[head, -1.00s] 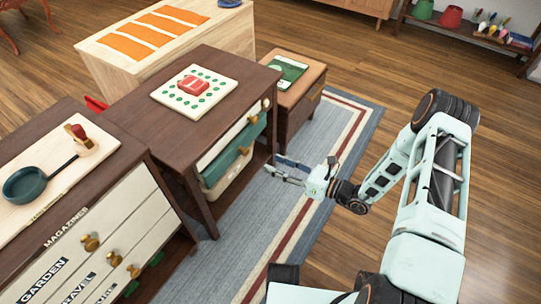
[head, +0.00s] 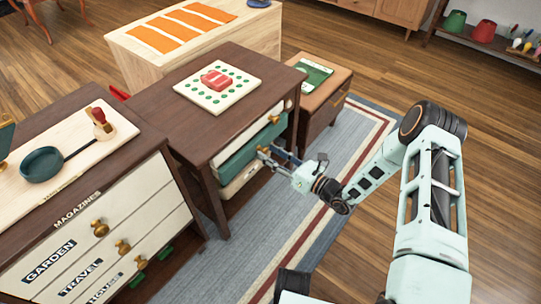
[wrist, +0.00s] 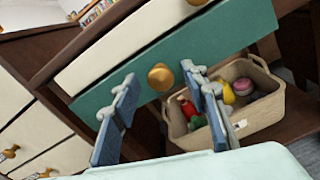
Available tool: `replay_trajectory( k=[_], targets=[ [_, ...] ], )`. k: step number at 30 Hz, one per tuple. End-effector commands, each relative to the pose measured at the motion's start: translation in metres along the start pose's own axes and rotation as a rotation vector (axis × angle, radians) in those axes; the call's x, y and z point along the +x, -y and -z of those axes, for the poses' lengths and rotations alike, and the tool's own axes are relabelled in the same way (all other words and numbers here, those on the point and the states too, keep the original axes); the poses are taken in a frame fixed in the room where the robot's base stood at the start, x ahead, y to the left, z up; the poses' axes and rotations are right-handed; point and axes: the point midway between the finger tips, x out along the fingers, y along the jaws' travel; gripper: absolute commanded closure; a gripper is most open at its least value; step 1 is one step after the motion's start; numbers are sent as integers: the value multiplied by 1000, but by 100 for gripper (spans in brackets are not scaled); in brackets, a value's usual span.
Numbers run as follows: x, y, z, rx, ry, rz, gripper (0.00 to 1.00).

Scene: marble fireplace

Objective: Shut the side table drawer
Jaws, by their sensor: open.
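The side table (head: 160,105) is dark wood, with a cream drawer above a green drawer (head: 240,155). The green front appears to stand slightly forward of the cream one; how far it is out is hard to tell. In the wrist view the green drawer (wrist: 220,42) fills the upper middle, with a round gold knob (wrist: 160,77). My gripper (head: 275,155) is close to the green front. In the wrist view its blue-grey fingers (wrist: 160,90) are apart and empty, one on each side of the knob in the picture. Contact cannot be told.
A basket (wrist: 258,112) with colourful items sits on the shelf below the drawer. A cabinet with labelled drawers (head: 80,245) stands at left, a small brown cabinet (head: 318,105) at right behind. A striped rug (head: 265,225) covers the floor in front. A board with a red item lies on top.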

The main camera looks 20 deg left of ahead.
Motion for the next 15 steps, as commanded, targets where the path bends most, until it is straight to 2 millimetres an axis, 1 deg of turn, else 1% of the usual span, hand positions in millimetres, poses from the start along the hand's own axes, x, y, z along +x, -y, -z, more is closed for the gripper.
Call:
replay_trajectory(
  k=[8,11,15],
  targets=[
    [2,0,0,-1,0,-1,59],
    [2,0,0,-1,0,-1,68],
    [2,0,0,-1,0,0,83]
  ],
)
